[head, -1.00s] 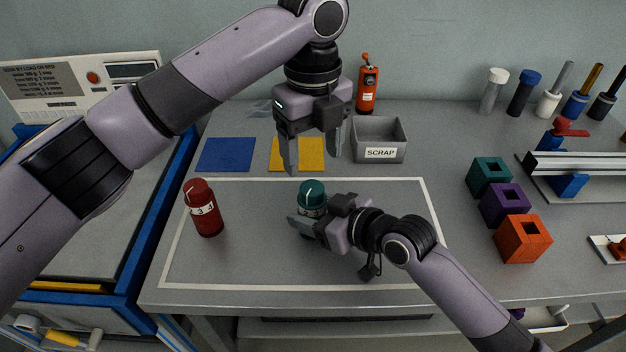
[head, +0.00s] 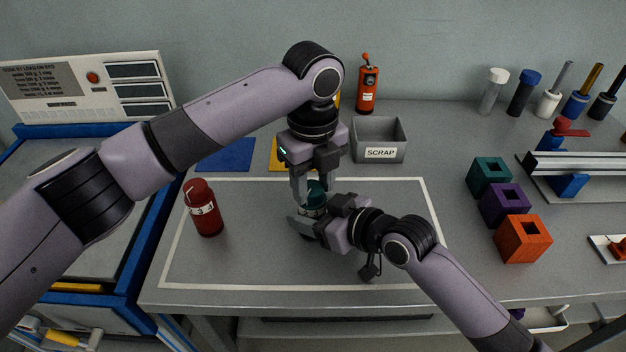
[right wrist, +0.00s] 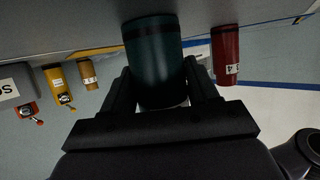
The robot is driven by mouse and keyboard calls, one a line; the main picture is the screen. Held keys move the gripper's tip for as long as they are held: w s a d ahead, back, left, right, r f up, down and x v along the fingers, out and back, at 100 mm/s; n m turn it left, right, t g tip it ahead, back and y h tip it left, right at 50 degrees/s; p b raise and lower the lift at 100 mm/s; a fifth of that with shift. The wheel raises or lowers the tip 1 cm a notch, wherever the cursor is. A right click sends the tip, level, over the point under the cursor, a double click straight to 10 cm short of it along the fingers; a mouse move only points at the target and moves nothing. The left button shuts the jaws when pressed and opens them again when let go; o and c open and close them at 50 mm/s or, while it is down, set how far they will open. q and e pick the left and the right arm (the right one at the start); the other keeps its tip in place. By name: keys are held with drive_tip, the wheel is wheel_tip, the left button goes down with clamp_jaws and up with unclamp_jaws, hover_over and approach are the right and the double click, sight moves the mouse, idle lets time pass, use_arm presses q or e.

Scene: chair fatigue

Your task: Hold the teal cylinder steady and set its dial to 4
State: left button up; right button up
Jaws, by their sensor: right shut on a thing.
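The teal cylinder (head: 316,190) stands upright inside the white outline on the table. My right gripper (head: 306,226) is shut on its body from the right and front. The right wrist view shows the dark teal body (right wrist: 154,65) between the two fingers. My left gripper (head: 314,190) points straight down at the cylinder's top, its fingers apart on either side of the cap. Whether they touch the cap cannot be told. The dial's mark and numbers are hidden by the left gripper.
A red cylinder (head: 204,212) with a numbered white band stands to the left. The grey SCRAP bin (head: 379,153), a blue mat (head: 225,155) and a yellow mat (head: 280,156) lie behind. Teal, purple and orange blocks (head: 524,240) are at right. The front of the outlined area is clear.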

use_arm(q)
drive_tip(key=shift+n, duration=0.3)
drive_tip(key=n, duration=0.3)
drive_tip(key=shift+d, duration=0.1)
drive_tip(key=n, duration=0.4)
drive_tip(key=shift+w, duration=0.1)
drive_tip(key=n, duration=0.4)
drive_tip(key=shift+n, duration=0.3)
drive_tip(key=shift+w+n, duration=0.15)
drive_tip(key=shift+n, duration=1.65)
drive_tip(key=o, duration=1.1)
drive_tip(key=shift+c, duration=0.2)
drive_tip(key=shift+r, duration=0.1)
